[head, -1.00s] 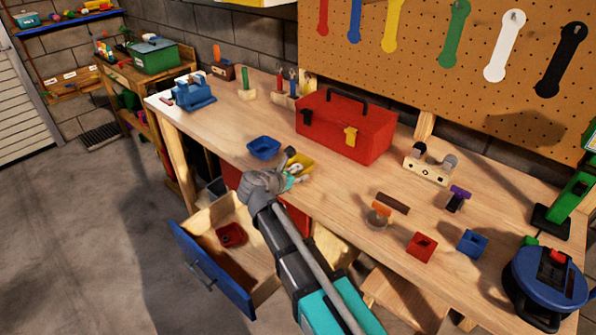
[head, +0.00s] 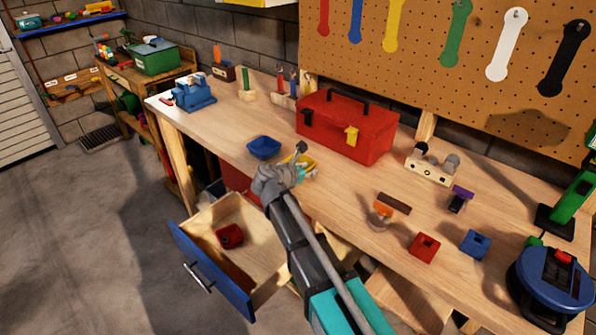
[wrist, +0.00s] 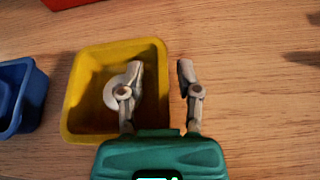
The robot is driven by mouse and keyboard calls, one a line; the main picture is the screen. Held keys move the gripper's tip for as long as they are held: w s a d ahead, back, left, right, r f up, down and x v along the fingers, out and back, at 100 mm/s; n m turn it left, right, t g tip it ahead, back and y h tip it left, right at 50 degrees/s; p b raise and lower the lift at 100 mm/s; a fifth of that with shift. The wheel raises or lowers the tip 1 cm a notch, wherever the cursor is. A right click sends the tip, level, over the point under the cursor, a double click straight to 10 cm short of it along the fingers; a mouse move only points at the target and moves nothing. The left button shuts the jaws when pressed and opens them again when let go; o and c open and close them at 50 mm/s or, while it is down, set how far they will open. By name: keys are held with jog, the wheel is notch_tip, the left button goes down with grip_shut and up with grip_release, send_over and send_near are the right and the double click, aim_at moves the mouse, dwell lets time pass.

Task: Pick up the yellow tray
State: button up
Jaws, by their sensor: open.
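The yellow tray (head: 310,162) sits on the workbench in front of the red toolbox, partly hidden by my gripper (head: 299,174) in the head view. In the wrist view the tray (wrist: 78,92) is a square, open container with a pale, curved item (wrist: 112,96) lying in it. My gripper (wrist: 161,70) is open there, across the tray's right wall. Its left finger is over the inside of the tray, and its right finger is over bare wood just outside. I cannot tell how high the fingertips are, and nothing is held.
A blue tray (head: 264,147) stands close by on the left. The red toolbox (head: 346,126) is behind. A drawer (head: 255,250) hangs open below the bench's front edge.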

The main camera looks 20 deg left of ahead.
dwell(0.4)
grip_shut()
